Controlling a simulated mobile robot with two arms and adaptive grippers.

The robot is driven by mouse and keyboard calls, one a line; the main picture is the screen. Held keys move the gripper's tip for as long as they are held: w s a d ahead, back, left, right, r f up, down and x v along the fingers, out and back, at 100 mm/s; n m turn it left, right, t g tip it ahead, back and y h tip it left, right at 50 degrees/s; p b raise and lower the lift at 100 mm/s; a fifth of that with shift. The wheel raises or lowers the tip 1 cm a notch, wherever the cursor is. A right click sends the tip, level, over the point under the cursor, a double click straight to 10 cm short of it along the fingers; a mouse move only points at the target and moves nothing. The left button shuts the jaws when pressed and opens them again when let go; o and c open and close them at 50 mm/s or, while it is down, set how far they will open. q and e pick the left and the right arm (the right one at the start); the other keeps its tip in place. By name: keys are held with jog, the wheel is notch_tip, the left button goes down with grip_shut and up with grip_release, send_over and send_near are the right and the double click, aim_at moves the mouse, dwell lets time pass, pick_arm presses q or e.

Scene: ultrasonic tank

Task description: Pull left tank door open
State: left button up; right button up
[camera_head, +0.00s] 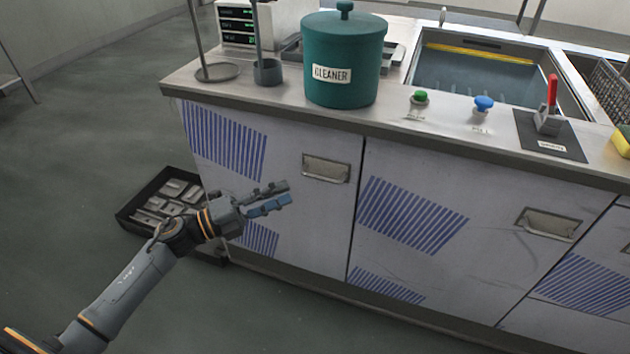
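The left tank door (285,140) is a pale grey panel with blue stripe patches at the left of the cabinet front. It is shut and flush with the front. Its recessed metal handle (326,168) is at its upper right. My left gripper (289,193) is in front of this door, below and left of the handle and apart from it. Its two fingers point right with a narrow gap between them, and nothing is held. My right gripper is not in view.
A middle door (410,215) with its own handle (548,224) adjoins on the right. The worktop carries a green cleaner canister (345,60), knobs, a red lever (552,95) and a sink basin (480,75). A black tray (130,213) of metal parts lies on the floor left of the cabinet.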

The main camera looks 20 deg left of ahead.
aim_at(315, 181)
pick_arm(q)
jog(key=x, duration=0.9)
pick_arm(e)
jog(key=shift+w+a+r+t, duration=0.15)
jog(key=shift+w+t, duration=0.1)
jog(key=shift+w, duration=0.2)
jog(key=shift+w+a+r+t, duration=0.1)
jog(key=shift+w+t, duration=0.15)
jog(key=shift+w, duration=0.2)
pick_arm(q)
grip_shut()
